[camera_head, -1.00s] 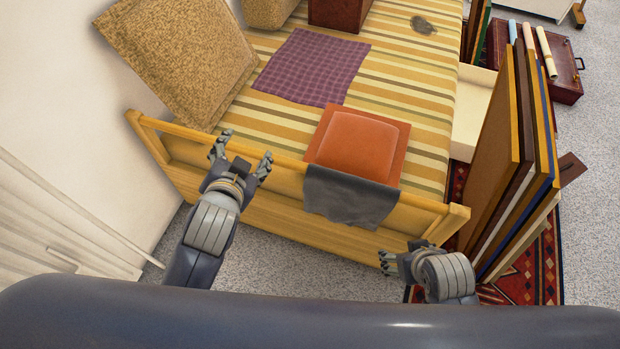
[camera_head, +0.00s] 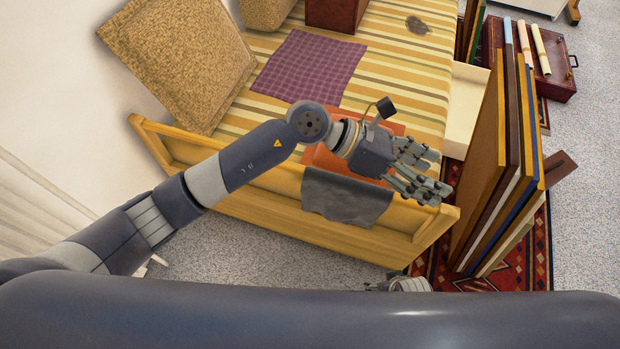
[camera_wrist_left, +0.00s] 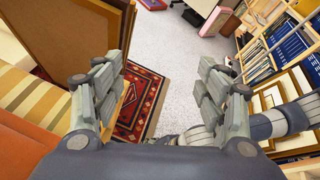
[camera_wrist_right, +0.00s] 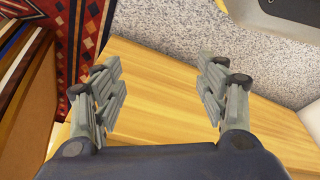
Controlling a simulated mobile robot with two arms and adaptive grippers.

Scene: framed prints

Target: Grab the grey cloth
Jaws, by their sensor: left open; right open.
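The grey cloth (camera_head: 345,197) hangs over the wooden rail (camera_head: 262,212) at the near end of the striped daybed, with its upper edge by the orange cushion (camera_head: 325,157). My left gripper (camera_head: 424,172) is open and empty, to the right of the cloth and above the bed's near right corner; its forearm covers part of the cushion. In the left wrist view the left fingers (camera_wrist_left: 160,95) are apart with nothing between them. My right gripper (camera_wrist_right: 163,90) is open and empty over a wooden surface in the right wrist view. In the head view it is mostly hidden at the bottom.
Framed boards (camera_head: 490,165) lean upright to the right of the bed on a red patterned rug (camera_head: 505,282). A purple cloth (camera_head: 310,67) and a tan pillow (camera_head: 180,62) lie on the bed. Grey carpet (camera_head: 300,255) in front is free.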

